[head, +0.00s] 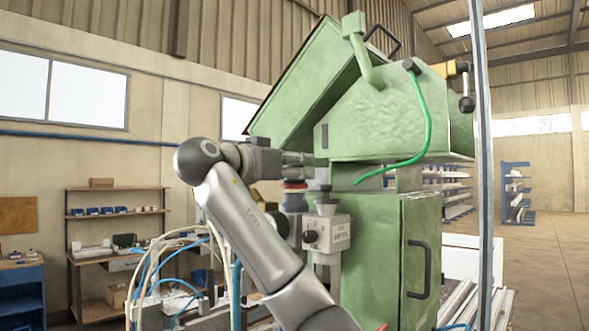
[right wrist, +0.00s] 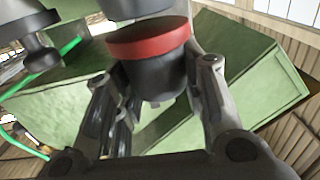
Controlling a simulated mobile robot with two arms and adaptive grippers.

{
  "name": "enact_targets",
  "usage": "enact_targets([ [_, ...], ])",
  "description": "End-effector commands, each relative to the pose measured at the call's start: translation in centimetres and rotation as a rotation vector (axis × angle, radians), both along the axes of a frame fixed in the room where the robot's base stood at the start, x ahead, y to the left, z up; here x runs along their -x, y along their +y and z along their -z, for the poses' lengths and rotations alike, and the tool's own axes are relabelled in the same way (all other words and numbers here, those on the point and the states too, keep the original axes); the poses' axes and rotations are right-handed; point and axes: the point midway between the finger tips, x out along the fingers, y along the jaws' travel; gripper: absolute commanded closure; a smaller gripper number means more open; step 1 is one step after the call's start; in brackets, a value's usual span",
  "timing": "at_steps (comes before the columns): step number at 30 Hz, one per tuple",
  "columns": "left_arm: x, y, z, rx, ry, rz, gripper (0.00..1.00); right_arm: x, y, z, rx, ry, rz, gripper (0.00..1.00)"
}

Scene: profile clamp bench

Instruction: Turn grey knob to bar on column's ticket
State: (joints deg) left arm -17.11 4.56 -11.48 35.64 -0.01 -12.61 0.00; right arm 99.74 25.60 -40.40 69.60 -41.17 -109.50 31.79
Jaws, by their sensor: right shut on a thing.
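My right gripper (head: 304,160) reaches in from the left in front of the green machine. In the right wrist view its fingers (right wrist: 155,85) are shut on a dark grey knob (right wrist: 155,75) with a red band (right wrist: 148,38). The red band also shows just under the gripper in the head view (head: 294,185). Beside it stands a second grey knob (head: 326,203), on a pale block that bears a ticket (head: 341,233); the lettering is too small to read. A dark knob also shows at the upper left of the right wrist view (right wrist: 38,55). My left gripper is not in view.
The green machine (head: 380,115) with a tilted hood stands close behind the knobs. A green hose (head: 428,115) hangs from it. A metal post (head: 484,160) stands at the right. Shelves stand farther back.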

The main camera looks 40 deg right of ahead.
Motion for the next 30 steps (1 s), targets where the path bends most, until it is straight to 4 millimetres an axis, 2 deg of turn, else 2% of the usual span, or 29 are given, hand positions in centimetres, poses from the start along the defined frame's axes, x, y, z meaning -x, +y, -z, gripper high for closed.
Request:
enact_targets([
  [3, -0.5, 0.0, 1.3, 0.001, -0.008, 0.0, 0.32, 0.0, 0.1, 0.4, 0.001, -0.003, -0.043, 0.87],
  [15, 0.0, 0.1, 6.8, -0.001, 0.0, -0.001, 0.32, 0.0, 0.1, 0.5, 0.001, -0.008, -0.332, 0.87],
  [21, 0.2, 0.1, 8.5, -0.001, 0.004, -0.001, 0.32, 0.1, 0.1, 0.3, 0.002, -0.008, -0.481, 0.87],
  [30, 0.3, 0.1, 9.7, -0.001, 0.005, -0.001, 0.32, 0.1, 0.1, 0.0, 0.003, -0.005, -0.633, 0.87],
])
